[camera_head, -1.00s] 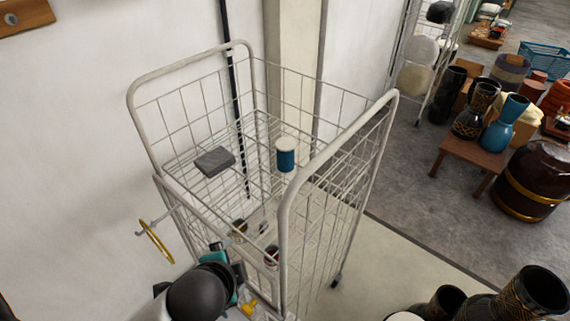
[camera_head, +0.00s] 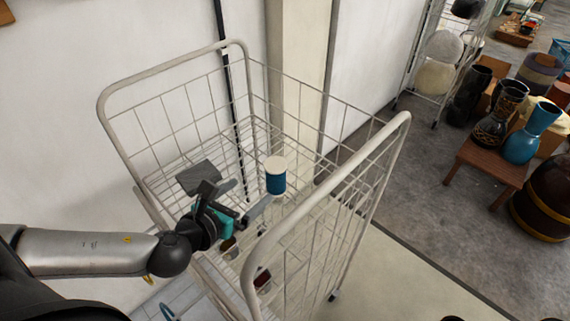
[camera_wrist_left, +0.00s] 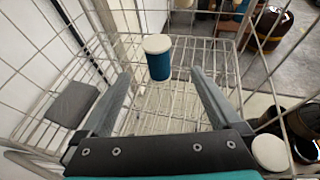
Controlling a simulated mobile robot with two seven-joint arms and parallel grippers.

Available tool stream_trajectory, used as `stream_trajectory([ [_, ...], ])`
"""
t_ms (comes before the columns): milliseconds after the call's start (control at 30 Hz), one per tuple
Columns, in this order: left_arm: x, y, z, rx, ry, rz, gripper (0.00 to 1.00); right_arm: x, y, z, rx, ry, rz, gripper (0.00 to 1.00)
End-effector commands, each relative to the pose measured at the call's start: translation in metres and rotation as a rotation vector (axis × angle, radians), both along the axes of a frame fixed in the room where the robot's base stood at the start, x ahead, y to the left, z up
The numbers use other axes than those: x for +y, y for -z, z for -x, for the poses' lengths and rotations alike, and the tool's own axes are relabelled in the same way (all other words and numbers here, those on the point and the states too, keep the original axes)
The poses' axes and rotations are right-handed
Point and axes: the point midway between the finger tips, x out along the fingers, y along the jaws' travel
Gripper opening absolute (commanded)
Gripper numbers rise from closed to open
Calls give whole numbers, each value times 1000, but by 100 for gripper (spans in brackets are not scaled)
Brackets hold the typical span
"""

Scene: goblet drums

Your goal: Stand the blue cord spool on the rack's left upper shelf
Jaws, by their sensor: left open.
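The blue cord spool (camera_head: 275,182) has a cream top and stands upright on the rack's upper wire level, right of a grey block. It also shows in the left wrist view (camera_wrist_left: 158,64), upright on the wires. My left gripper (camera_head: 244,200) is open and empty inside the rack, left of the spool, its fingers pointing toward it. In the left wrist view the spool appears ahead, between the two fingers (camera_wrist_left: 161,82), and nothing is gripped. The white wire rack (camera_head: 172,66) has tall tubular side frames. My right gripper is not in view.
The grey block (camera_head: 197,177) lies on the left of the upper level, close behind my gripper. Small dark-red items (camera_head: 262,280) sit lower in the rack. The rack's right frame (camera_head: 335,177) rises close by. Drums and a wooden stool (camera_head: 487,165) stand at right.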

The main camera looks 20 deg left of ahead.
Motion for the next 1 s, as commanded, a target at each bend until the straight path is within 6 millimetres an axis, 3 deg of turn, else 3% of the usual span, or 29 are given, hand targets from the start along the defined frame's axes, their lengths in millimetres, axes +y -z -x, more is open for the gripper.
stream_trajectory([
  [133,0,4,-11,-3,-1,-1,98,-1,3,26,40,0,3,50],
  [300,-1,13,-34,-5,-4,1,98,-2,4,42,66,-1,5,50],
  [700,-4,35,-85,-2,-3,1,98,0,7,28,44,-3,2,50],
  [1000,-3,42,-100,-1,-3,2,98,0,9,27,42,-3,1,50],
])
